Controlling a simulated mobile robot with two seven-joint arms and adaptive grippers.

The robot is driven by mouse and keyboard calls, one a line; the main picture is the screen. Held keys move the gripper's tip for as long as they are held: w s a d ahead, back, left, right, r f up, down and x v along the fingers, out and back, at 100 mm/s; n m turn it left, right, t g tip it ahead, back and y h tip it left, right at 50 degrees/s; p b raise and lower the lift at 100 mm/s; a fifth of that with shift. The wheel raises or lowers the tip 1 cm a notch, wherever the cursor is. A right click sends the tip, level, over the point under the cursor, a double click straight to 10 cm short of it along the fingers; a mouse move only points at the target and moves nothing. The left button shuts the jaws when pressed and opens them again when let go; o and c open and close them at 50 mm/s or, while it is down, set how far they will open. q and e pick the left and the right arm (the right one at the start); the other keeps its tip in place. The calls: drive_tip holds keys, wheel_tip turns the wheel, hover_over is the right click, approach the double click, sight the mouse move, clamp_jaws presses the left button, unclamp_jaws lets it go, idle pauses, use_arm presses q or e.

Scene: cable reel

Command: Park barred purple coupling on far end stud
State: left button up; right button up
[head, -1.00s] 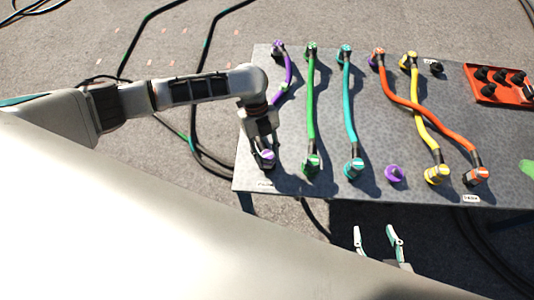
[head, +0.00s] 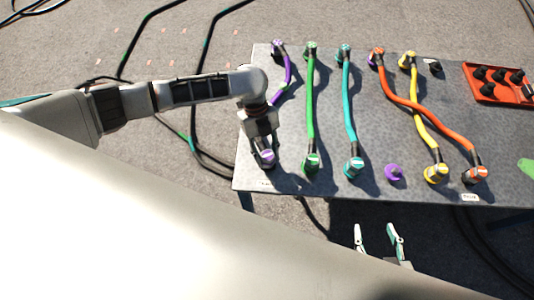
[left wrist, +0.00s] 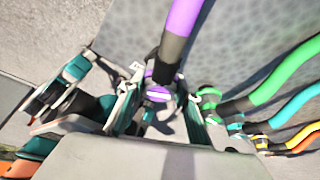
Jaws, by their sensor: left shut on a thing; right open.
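The purple coupling (head: 265,157), with a pale bar on its cap, is at the near left of the grey table. My left gripper (head: 262,148) is shut on it. The left wrist view shows the coupling (left wrist: 158,93) between the fingers; I cannot tell whether it touches the table. Its purple cable (head: 288,72) runs to a purple end fitting (head: 278,46) at the far left. A short black stud (head: 434,66) stands uncovered in the far row, right of the yellow fitting. My right gripper (head: 376,238) is open and empty, off the near edge.
Green (head: 310,110), teal (head: 349,105), orange (head: 408,104) and yellow (head: 419,115) cables span the table; orange and yellow cross. A purple cap (head: 393,172) sits in the near row. A red tray (head: 485,97) with black pieces is at right.

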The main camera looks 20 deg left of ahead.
use_arm(q)
drive_tip(key=shift+f, duration=0.25)
drive_tip(key=o, duration=1.3)
drive_tip(key=v, duration=1.2)
